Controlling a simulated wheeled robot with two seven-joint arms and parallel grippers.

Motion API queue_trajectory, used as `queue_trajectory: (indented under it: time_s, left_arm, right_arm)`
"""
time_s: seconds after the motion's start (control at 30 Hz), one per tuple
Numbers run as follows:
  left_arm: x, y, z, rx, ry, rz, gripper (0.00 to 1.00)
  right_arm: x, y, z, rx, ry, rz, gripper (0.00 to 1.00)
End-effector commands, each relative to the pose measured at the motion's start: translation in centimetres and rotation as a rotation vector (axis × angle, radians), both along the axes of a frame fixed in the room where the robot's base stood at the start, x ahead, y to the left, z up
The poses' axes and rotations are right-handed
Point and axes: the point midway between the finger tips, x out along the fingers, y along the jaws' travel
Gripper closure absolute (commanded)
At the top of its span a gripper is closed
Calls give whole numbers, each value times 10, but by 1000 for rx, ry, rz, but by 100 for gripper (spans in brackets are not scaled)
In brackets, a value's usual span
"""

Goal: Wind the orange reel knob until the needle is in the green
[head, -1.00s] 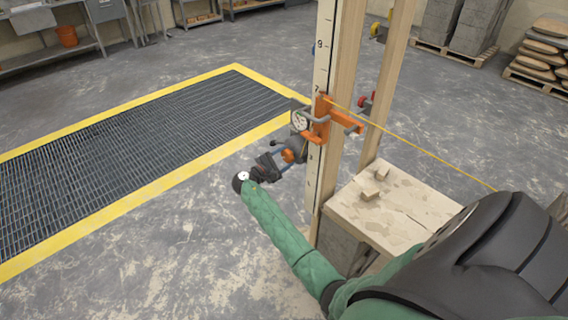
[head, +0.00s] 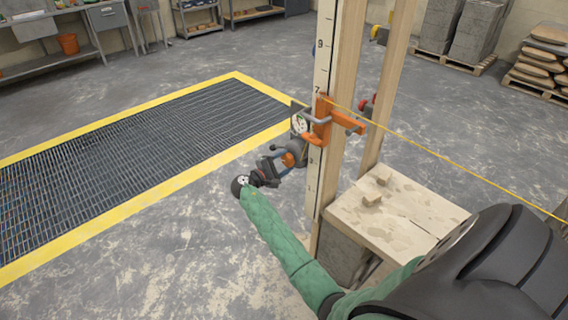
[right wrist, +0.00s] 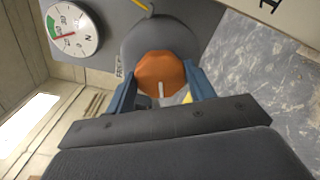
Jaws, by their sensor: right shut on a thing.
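The orange reel knob (right wrist: 162,72) sits on a round grey reel housing and also shows in the head view (head: 289,160). My right gripper (right wrist: 163,90) is shut on it, with a blue finger at each side. A round white gauge (right wrist: 80,24) is at upper left in the right wrist view, beside the reel. Its green band is on the left of the dial; a red needle points left and slightly down, near the band's lower end. I cannot tell exactly whether it lies inside the green. The gauge is small in the head view (head: 299,124). My left gripper is not in view.
The reel hangs from an orange bracket (head: 345,120) on an upright numbered post (head: 323,60). A yellow line (head: 440,157) runs from it to the right. A wooden board (head: 410,215) with small chunks stands close right. A yellow-edged floor grate (head: 140,150) is at left.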

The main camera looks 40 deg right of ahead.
Motion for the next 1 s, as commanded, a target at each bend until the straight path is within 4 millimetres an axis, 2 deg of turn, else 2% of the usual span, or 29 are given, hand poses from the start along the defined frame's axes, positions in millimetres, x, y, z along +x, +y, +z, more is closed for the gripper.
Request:
queue_trajectory:
  time_s: [0.13,0.17,0.23,0.27,0.67,0.83,0.9,1.0]
  left_arm:
    - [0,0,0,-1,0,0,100]
    - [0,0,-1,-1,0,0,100]
    - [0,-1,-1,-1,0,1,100]
    - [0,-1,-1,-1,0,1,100]
    - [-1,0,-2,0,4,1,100]
    - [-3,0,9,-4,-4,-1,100]
    - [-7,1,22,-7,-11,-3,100]
    - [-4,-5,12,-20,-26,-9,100]
  right_arm:
    - [0,0,-1,1,1,0,69]
    - [0,0,-1,1,1,0,40]
    - [0,0,-1,1,1,0,27]
    - [0,0,-1,1,1,0,24]
    - [0,5,-2,1,1,0,24]
    - [-2,21,-3,2,1,0,24]
    - [-3,32,-3,2,0,0,24]
    - [-4,48,-4,3,0,1,24]
